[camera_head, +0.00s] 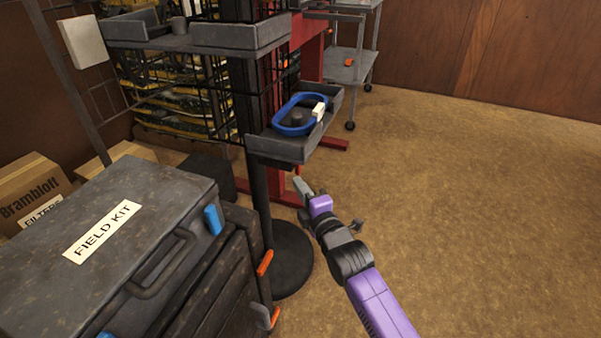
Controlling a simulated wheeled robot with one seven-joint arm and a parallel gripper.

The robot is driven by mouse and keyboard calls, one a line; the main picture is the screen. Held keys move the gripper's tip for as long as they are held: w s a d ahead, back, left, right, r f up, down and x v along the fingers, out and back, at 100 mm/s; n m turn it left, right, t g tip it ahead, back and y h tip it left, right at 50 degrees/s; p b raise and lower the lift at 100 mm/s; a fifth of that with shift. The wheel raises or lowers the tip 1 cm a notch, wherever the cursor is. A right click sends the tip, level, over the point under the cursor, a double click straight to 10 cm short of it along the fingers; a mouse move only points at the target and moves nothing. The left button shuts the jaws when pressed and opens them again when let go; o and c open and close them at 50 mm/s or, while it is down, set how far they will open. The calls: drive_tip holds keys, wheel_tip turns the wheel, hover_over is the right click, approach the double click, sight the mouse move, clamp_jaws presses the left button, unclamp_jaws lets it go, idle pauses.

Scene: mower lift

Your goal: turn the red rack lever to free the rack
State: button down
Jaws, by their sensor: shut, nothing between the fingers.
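My gripper (302,187) is shut and empty, reaching in from the lower right past the pole's right side, below the lower tray. A small red-orange piece (298,170) shows just above its fingertips; whether they touch I cannot tell. Another red-orange handle (265,263) stands at the case's right edge, by the pole's round base. I cannot tell for sure which of these is the rack lever. The dark rack (262,190) has a pole, wire grid panels and trays. Its lower tray (283,147) holds a blue oval dish (294,114) with a white block at its rim.
A grey case marked FIELD KIT (150,205) fills the lower left. A red frame (312,50) stands behind the rack, its feet on the floor. Cardboard boxes (28,185) are at far left. A grey wheeled cart (350,70) is behind. The brown floor (470,170) at right is clear.

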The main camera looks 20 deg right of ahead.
sight(301, 169)
drive_tip(key=w+b, duration=0.1)
drive_tip(key=w, duration=0.1)
drive_tip(key=w+d+b, duration=0.1)
drive_tip(key=w, duration=0.2)
drive_tip(key=shift+w+f+b, duration=0.1)
drive_tip(key=shift+w+b, duration=0.15)
drive_tip(key=shift+b, duration=0.1)
drive_tip(key=shift+w+d, duration=0.35)
drive_tip(key=shift+w, duration=0.1)
drive_tip(key=shift+r, duration=0.2)
drive_tip(key=shift+r, duration=0.1)
drive_tip(key=shift+p, duration=0.45)
